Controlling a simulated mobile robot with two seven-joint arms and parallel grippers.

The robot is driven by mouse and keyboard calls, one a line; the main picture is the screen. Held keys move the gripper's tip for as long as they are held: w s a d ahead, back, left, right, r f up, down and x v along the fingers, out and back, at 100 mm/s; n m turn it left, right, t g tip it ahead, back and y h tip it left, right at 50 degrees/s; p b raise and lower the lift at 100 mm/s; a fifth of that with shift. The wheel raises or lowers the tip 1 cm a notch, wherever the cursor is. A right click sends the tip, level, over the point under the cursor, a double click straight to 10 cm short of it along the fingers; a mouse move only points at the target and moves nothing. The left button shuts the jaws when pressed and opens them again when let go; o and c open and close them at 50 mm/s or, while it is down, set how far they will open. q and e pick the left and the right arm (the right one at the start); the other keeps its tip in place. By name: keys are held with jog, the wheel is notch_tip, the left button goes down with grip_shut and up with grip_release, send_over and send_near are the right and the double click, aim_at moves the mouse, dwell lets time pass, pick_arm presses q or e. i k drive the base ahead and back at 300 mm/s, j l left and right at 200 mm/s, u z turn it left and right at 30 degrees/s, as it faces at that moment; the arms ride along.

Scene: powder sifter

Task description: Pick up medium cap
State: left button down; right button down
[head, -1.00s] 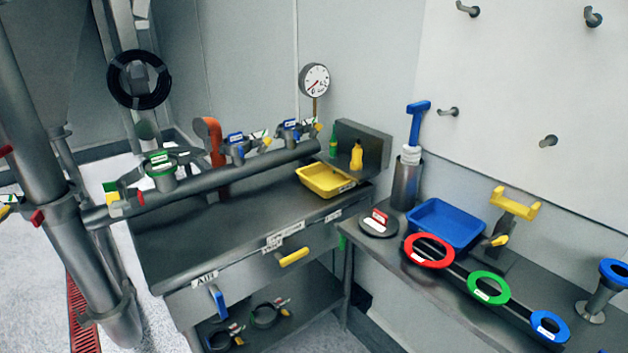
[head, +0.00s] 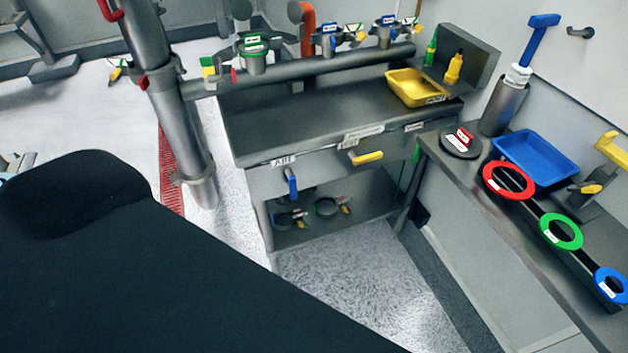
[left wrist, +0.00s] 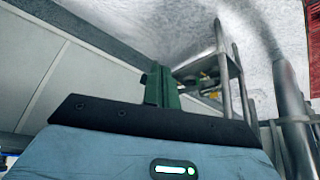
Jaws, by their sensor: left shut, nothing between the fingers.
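I cannot tell for sure which part is the medium cap. A dark round disc with a red handle (head: 461,150) lies at the left end of the right bench in the head view. A red ring (head: 488,184), a green ring (head: 577,234) and a blue ring (head: 600,280) sit in a row along that bench. A green-labelled fitting (head: 253,44) stands on the horizontal pipe. My left gripper (left wrist: 161,84) shows in the left wrist view, shut and empty, away from all of these. My right gripper is not in view.
The steel table (head: 300,115) holds a yellow tray (head: 405,92) and small bottles. Clamps lie on its lower shelf (head: 345,222). A blue tray (head: 535,150) and a steel cylinder (head: 502,108) stand on the right bench. The floor (head: 345,290) between is clear.

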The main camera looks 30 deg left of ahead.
aim_at(253, 44)
jog(key=k+j+u, duration=0.15)
jog(key=u, duration=1.1)
